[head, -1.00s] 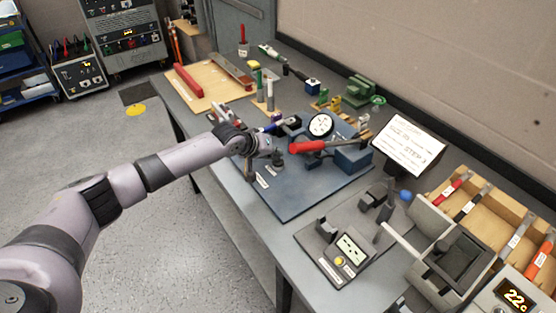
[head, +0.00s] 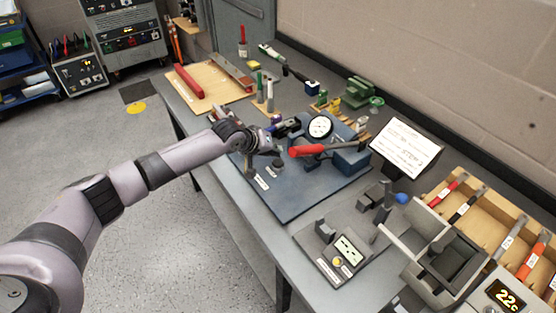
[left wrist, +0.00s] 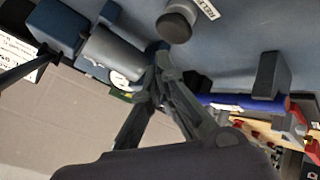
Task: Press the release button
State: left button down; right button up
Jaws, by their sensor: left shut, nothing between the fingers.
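The release button (head: 278,164) is a dark round knob on the blue base plate (head: 305,198), with a white label in front of it. In the left wrist view the button (left wrist: 176,25) shows near the top, beside its label (left wrist: 207,8). My left gripper (head: 276,150) is shut and empty, just behind the button in the head view. In the left wrist view its fingertips (left wrist: 163,62) meet a little below the button in the picture. They look apart from it, but the height between them is hard to judge. My right gripper is not in view.
A red-handled lever (head: 307,150) and a round dial gauge (head: 320,127) are close to the right of my left gripper. A blue cylinder (left wrist: 232,101) lies near it in the left wrist view. The front of the base plate is clear.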

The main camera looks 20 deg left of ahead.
aim_at(275, 161)
pick_arm(q)
notch_tip(275, 161, up, 4)
jog(key=p, duration=0.3)
jog(key=shift+r+p, duration=0.2)
jog(key=shift+p, duration=0.1)
jog(key=shift+f, duration=0.1)
dwell(0.3)
